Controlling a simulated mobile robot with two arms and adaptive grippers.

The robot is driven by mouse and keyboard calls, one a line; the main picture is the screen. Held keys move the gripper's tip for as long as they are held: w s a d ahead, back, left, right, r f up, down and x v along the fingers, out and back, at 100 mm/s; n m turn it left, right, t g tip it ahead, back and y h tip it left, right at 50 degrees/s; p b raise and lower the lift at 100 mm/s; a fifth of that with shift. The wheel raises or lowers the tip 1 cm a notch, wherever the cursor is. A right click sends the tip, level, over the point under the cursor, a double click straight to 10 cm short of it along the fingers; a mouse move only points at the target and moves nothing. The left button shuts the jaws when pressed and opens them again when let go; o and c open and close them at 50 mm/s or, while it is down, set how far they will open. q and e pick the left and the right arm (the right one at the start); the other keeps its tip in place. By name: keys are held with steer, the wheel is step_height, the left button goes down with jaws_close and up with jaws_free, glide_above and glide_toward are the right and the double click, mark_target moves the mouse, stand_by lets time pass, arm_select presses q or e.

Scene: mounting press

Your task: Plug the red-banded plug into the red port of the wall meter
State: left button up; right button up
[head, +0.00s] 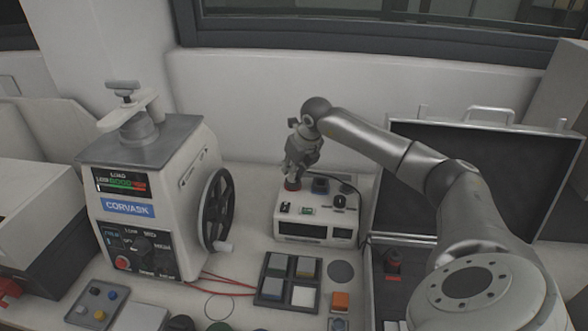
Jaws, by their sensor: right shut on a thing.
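The meter (315,231) is a white box with dark display windows on its front, standing on the bench against the wall. My right gripper (295,170) comes down over the top left of the meter, shut on the red-banded plug. Only a red part (292,185) shows below its fingers, right at the meter's top; the rest is hidden. I cannot tell whether the plug is seated in the red port, which is hidden here. A blue-grey square piece (320,186) and a black connector (340,201) with a dark cable sit on the meter's top. My left gripper is not in view.
A white press (160,200) with a black handwheel (217,210) stands left of the meter. An open dark case (455,165) is at right, with a red-and-black piece (393,262) in it. A tray of square pads (272,292) lies in front.

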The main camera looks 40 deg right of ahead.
steer(key=shift+f, duration=0.2)
steer(key=o, duration=1.5)
steer(key=shift+r, duration=0.15)
step_height(320, 180, up, 7)
steer(key=p, duration=0.5)
steer(key=shift+r, duration=0.2)
steer(key=shift+f, duration=0.1)
